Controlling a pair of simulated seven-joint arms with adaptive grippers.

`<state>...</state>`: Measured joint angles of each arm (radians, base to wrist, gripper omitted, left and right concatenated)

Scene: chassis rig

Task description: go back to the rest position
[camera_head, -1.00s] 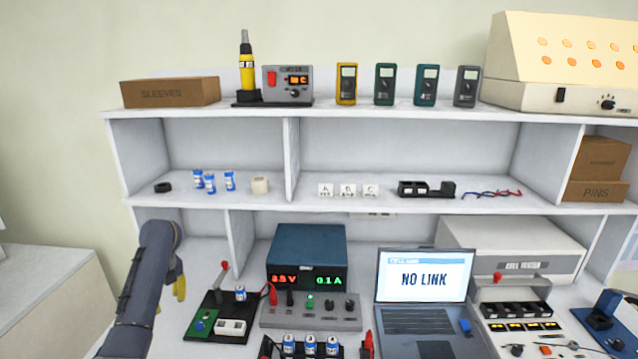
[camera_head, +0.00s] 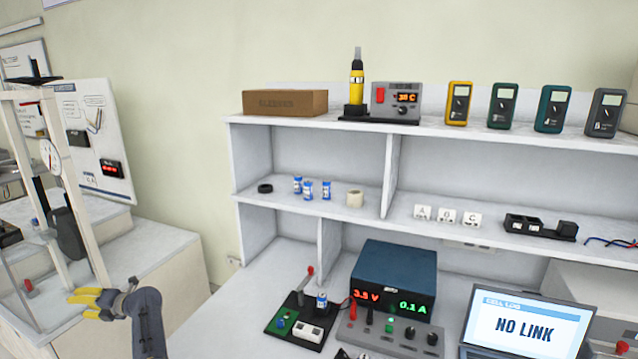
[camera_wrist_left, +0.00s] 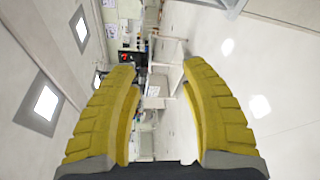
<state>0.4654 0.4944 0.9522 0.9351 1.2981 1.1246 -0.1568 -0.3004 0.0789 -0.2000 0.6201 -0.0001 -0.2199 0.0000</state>
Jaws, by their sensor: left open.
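My left gripper (camera_head: 92,303) has yellow fingers and is at the lower left of the head view, left of the workbench and in front of a white cabinet. In the left wrist view its two yellow fingers (camera_wrist_left: 160,95) stand wide apart with nothing between them. My right gripper is in neither view.
The white bench shelf (camera_head: 300,215) holds blue cells (camera_head: 307,190), multimeters (camera_head: 503,105) and a soldering station (camera_head: 395,103). Below are a power supply (camera_head: 395,278), a small spot fixture (camera_head: 300,325) and a laptop (camera_head: 525,325). A pale frame with a dial (camera_head: 50,157) stands at left.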

